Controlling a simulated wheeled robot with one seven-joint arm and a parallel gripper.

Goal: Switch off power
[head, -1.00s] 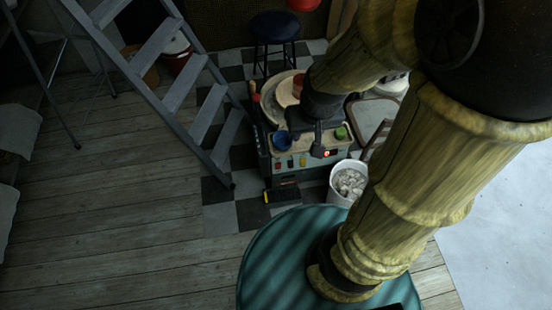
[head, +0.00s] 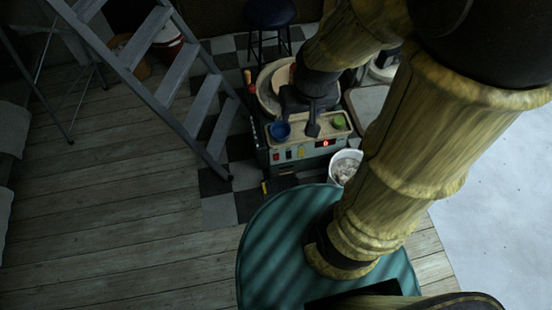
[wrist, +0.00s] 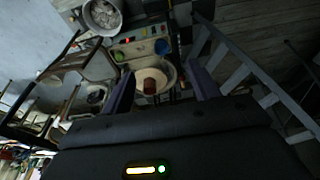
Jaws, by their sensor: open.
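The pottery wheel machine (head: 309,150) stands on the floor beyond my base. Its front panel carries a red switch (head: 276,156), a yellow one (head: 288,154), a green one (head: 300,151) and a lit red display (head: 325,143). The wheel basin is behind the panel, partly hidden by my arm. In the head view my gripper (head: 312,130) is over the machine's top, apart from the switches. In the wrist view my gripper (wrist: 163,80) is open and empty, with the basin (wrist: 170,72) between its fingers and the panel (wrist: 140,47) beyond.
A blue bowl (head: 280,131) and a green sponge (head: 339,122) sit on the machine's top. A white bucket (head: 345,165) stands at its right front. A grey stepladder (head: 172,78) rises at the left, and a stool (head: 270,14) stands behind. The wooden floor at left is clear.

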